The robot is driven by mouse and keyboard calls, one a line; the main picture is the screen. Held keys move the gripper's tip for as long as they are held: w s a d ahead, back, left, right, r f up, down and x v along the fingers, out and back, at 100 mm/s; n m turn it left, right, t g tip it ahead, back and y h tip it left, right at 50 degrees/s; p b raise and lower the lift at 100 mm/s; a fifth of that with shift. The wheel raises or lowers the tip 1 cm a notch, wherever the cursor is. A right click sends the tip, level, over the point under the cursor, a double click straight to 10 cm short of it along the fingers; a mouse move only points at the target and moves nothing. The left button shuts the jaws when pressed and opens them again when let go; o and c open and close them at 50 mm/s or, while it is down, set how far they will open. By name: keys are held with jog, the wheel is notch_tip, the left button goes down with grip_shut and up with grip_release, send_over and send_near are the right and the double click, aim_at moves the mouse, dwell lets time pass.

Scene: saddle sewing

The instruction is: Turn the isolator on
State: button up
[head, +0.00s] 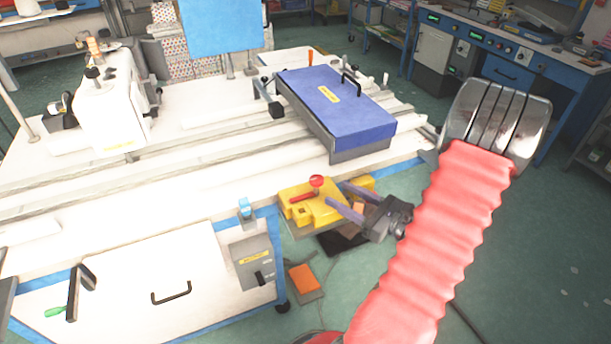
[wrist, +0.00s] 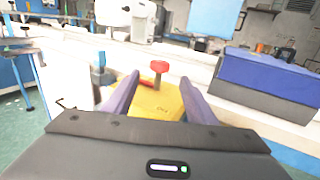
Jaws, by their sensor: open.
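A yellow box (head: 325,208) with a red round knob (head: 316,181) standing on a stem and a red lever (head: 302,197) lying along it is at the bench's front edge; it looks like the isolator. In the wrist view the yellow box (wrist: 157,101) is straight ahead, with the red knob (wrist: 160,67) upright between the line of my fingers. My gripper (head: 336,192) has its two purple fingers apart and nothing between them, close to the box's right side. Whether the fingers touch the box I cannot tell.
A grey box with a black switch (head: 254,264) and yellow label is on the bench front. A blue-topped block (head: 342,103) stands on the bench rails, right of the knob. A white sewing machine head (head: 112,105) is at left. Green floor (head: 530,230) is open at right.

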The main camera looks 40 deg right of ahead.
jog(key=w, duration=0.4)
jog(key=w+a, duration=0.1)
jog(key=w, duration=0.3)
jog(key=w+a, duration=0.1)
jog(key=w, duration=0.3)
jog(key=shift+w+a, duration=0.25)
jog(key=shift+w, duration=0.15)
jog(key=shift+c, duration=0.4)
grip_shut()
